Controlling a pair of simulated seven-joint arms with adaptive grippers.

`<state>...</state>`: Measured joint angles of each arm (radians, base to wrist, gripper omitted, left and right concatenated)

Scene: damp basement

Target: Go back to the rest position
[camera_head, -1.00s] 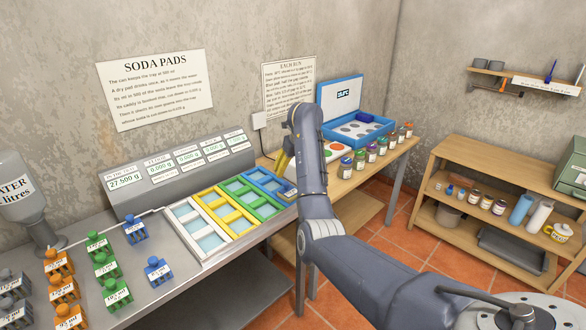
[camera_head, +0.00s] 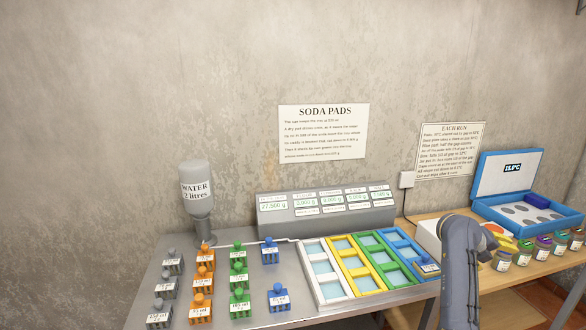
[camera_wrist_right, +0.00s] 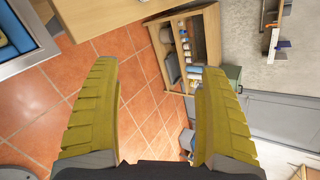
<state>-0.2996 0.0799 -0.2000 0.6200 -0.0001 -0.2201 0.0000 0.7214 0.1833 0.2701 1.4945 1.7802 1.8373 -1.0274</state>
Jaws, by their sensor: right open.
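My right arm rises at the lower right of the head view, just right of the blue tray (camera_head: 400,246). Its yellow right gripper (camera_head: 494,229) is mostly hidden behind the arm there. The right wrist view shows its two yellow fingers (camera_wrist_right: 154,70) wide apart with nothing between them, orange floor tiles behind. A blue caddy (camera_head: 427,268) sits at the near end of the blue tray, apart from the arm. My left gripper is not in view.
White (camera_head: 318,262), yellow (camera_head: 362,285) and green trays (camera_head: 384,262) stand left of the arm. Several caddies and a water bottle (camera_head: 199,200) are further left. Jars (camera_head: 522,250) and an open blue case (camera_head: 500,215) stand close on its right. A wooden shelf (camera_wrist_right: 206,35) shows in the wrist view.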

